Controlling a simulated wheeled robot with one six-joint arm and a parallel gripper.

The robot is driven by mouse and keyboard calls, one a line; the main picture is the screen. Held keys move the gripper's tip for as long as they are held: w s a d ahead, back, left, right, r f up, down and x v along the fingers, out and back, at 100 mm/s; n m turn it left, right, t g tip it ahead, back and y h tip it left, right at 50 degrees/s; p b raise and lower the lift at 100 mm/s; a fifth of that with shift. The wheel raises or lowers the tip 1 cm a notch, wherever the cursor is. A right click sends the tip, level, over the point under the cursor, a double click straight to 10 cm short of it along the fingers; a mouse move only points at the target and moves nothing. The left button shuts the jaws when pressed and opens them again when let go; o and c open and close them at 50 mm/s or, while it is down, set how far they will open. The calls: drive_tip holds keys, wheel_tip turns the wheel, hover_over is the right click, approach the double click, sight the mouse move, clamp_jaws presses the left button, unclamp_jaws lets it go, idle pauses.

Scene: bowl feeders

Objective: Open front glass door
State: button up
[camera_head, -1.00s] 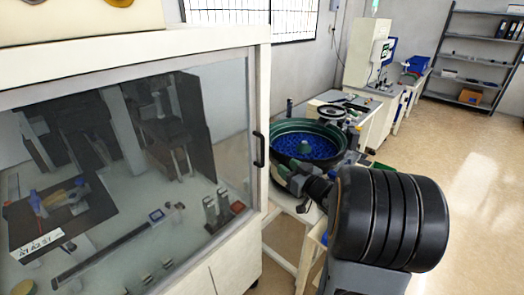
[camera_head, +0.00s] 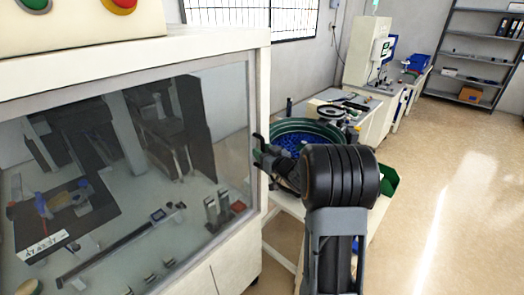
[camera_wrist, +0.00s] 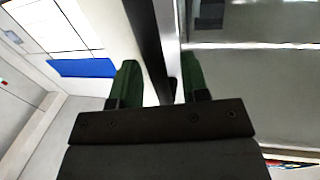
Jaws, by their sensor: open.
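The front glass door (camera_head: 120,150) of the white cabinet fills the left of the head view and looks closed. Its black handle sits at the right edge of the door, mostly hidden behind my gripper (camera_head: 262,150) in the head view. In the wrist view, a dark bar that looks like the handle (camera_wrist: 150,45) runs between the two green fingers of my gripper (camera_wrist: 155,85). The fingers are open, one on each side of the bar. I cannot tell whether either finger touches it.
A green bowl feeder with blue parts (camera_head: 290,130) stands on a table close behind my arm. Red and green buttons (camera_head: 122,3) are at the top left. A shelf (camera_head: 470,60) stands at the back right. The floor (camera_head: 450,190) on the right is clear.

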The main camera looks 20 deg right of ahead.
drive_tip(key=shift+w, duration=0.2)
drive_tip(key=shift+c, duration=0.4)
clamp_jaws()
